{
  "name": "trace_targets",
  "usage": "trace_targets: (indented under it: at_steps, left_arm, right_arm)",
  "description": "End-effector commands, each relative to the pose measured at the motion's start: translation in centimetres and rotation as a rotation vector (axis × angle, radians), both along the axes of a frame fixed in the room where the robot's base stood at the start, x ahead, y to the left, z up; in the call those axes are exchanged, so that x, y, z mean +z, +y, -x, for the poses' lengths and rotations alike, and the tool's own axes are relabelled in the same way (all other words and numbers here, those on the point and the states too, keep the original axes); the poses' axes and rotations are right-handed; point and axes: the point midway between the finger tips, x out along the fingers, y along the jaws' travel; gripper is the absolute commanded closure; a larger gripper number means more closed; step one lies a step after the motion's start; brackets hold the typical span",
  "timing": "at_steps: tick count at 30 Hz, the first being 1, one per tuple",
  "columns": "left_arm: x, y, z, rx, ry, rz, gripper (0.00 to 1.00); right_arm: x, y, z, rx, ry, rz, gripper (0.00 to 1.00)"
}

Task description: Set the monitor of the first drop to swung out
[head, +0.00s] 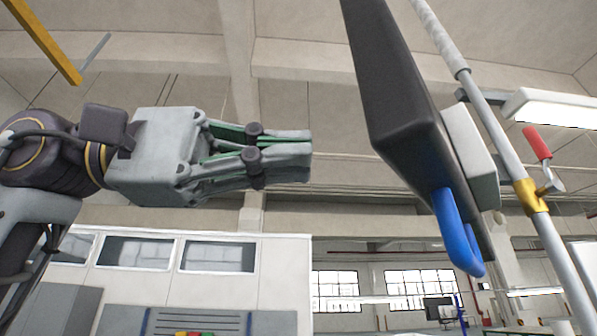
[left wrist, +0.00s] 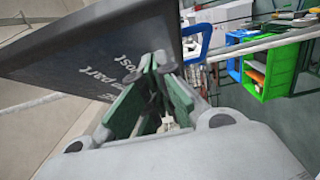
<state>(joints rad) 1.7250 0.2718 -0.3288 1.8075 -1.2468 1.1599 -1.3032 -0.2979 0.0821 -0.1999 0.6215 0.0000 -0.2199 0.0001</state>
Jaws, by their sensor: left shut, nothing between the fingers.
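The monitor (head: 395,85) is a dark flat panel, seen nearly edge-on and tilted in the upper right of the head view. A blue loop handle (head: 458,235) hangs from its lower end. In the left wrist view the monitor (left wrist: 120,55) fills the upper left, with partly hidden white lettering, and the blue handle (left wrist: 193,42) is at its right end. My left gripper (head: 308,160) is shut and empty, left of the monitor, with a visible gap in the head view. In the left wrist view its fingertips (left wrist: 160,65) overlap the panel's lower edge. My right gripper is not seen.
A grey pipe (head: 490,115) runs down behind the monitor, with a yellow fitting (head: 530,196) and a red-handled valve (head: 537,143). A light grey box (head: 470,155) sits at the panel's back. Green crates (left wrist: 275,70) stand farther off.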

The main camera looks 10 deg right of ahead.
Motion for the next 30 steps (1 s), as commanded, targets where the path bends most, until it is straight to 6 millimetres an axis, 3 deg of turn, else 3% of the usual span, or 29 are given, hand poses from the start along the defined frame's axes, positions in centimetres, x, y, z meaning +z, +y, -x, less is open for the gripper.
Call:
trace_targets:
  at_steps: [8,21,30]
  left_arm:
    - [-0.1,2.3,-0.1,0.001,0.0,0.001,1.0]
    - [-0.1,7.9,-0.4,0.001,-0.001,0.001,1.0]
    - [0.0,9.0,-0.4,0.0,-0.002,0.0,1.0]
  right_arm:
    - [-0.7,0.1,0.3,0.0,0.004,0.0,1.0]
    - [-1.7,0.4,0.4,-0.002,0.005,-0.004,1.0]
    - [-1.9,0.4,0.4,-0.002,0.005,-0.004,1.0]
